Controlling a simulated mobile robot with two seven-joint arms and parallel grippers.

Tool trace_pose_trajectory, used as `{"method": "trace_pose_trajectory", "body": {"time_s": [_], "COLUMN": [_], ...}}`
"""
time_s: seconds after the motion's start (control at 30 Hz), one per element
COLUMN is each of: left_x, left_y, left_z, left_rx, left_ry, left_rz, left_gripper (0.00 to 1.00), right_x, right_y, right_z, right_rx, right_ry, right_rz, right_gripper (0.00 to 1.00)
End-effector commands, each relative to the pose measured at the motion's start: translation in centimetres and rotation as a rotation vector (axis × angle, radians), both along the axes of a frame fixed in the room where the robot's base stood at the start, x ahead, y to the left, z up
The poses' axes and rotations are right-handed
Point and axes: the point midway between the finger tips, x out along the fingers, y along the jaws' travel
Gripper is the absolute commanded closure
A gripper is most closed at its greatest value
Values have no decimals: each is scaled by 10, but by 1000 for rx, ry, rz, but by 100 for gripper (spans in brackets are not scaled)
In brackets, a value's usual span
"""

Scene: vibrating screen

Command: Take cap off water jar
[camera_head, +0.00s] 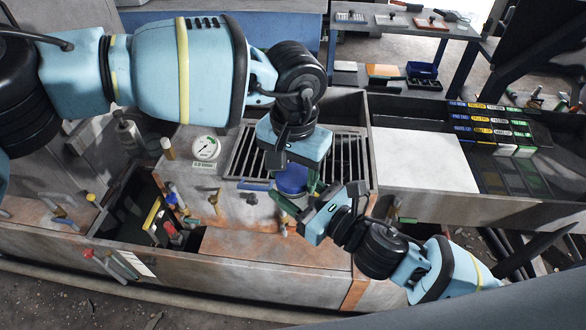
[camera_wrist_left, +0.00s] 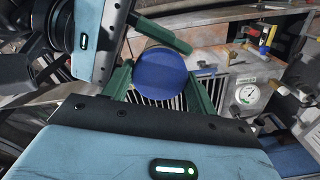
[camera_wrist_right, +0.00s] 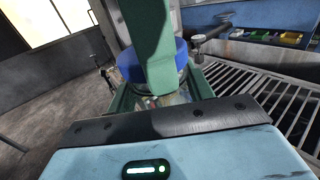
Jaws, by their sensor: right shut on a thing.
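A jar with a round blue cap (camera_head: 291,181) is over the slotted metal screen (camera_head: 247,160); the cap also shows in the left wrist view (camera_wrist_left: 160,80). My right gripper (camera_head: 300,197) is shut on the jar's body (camera_wrist_right: 172,98), below the cap. The body is mostly hidden in the head view. My left gripper (camera_head: 292,168) is above the jar. In the left wrist view its green fingers stand open on both sides of the cap. One left finger (camera_wrist_right: 150,45) crosses in front of the cap in the right wrist view.
A round gauge (camera_head: 205,148) and several colored-handled valves stand left of the screen. A white panel (camera_head: 422,160) and rows of labelled boxes (camera_head: 492,125) lie to the right. A blue bin (camera_head: 422,70) is on the back table.

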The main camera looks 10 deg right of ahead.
Motion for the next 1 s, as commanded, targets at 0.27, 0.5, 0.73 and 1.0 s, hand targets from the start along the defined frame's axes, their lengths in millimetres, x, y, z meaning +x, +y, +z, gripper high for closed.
{"method": "trace_pose_trajectory", "body": {"time_s": [0.27, 0.5, 0.73, 1.0], "left_x": [0, 1, 1, 1], "left_y": [0, 1, 1, 1], "left_z": [0, 0, 0, 1], "left_rx": [1, -2, -2, -5], "left_ry": [-1, 0, -3, -5], "left_rz": [5, 233, 597, 1024], "left_gripper": [71, 71, 72, 71], "right_x": [0, 0, 0, 0], "right_y": [0, 0, 0, 0], "right_z": [0, 0, 0, 0], "right_rx": [1, 0, 0, 0], "right_ry": [-1, 0, 0, 0], "right_rz": [0, 0, -1, -1], "right_gripper": [100, 100, 100, 100]}}
